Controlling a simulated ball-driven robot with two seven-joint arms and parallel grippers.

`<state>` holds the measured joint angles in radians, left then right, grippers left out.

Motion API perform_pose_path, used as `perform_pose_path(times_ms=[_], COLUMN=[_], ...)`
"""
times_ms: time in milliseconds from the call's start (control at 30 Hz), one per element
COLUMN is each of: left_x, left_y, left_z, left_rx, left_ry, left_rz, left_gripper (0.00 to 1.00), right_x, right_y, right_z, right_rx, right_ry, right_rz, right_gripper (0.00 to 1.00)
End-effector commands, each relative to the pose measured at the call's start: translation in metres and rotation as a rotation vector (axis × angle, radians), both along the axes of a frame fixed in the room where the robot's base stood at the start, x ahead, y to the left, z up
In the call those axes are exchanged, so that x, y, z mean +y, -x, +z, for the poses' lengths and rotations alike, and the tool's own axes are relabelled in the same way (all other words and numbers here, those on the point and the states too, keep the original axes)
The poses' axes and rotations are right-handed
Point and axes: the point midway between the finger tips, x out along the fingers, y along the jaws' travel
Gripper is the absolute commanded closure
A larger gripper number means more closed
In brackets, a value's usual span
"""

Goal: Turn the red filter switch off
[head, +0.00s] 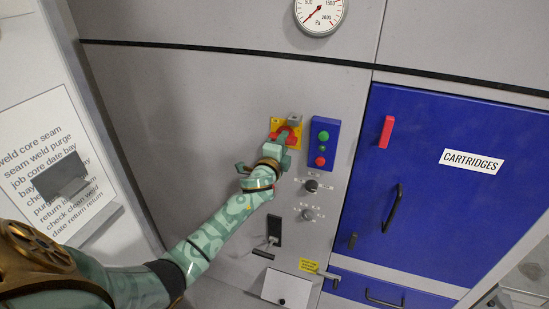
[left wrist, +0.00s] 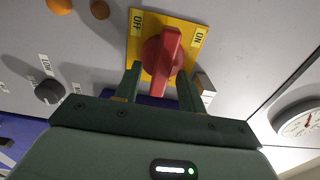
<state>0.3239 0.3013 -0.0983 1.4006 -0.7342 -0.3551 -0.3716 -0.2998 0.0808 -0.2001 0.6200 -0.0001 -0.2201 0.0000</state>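The red filter switch (left wrist: 166,50) is a red knob with a long raised handle on a yellow plate (left wrist: 143,37). The plate is marked OFF at its upper left and ON at its upper right in the left wrist view. The handle's upper end points between the two marks, tilted slightly right. My left gripper (left wrist: 159,72) is open, its green fingers spread on either side of the handle's lower part. I cannot tell whether they touch it. In the head view the left gripper (head: 283,139) partly covers the red switch (head: 291,131). My right gripper is not in view.
A blue box with green and red buttons (head: 322,141) sits right of the switch. A blue cartridges door (head: 430,180) with a black handle is farther right. A round gauge (head: 320,14) is above. The grey panel left of the switch is bare.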

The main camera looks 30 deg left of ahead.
Motion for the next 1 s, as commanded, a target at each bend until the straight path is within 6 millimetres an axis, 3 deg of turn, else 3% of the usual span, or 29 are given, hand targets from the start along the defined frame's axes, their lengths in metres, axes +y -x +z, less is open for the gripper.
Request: perform_pose_path(times_ms=[500,700,1000], left_x=[-0.03,-0.035,-0.036], left_y=[0.123,0.146,0.149], left_z=[-0.002,-0.001,0.0], left_rx=[0.003,0.002,0.001], left_ry=[0.0,-0.001,-0.002], left_rz=[-0.002,0.0,0.0], left_gripper=[0.6,0.6,0.6], right_x=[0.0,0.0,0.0], right_y=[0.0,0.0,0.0], right_z=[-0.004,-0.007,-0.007], right_rx=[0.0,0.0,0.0], right_ry=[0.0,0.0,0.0], right_rz=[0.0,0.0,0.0], right_gripper=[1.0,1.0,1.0])
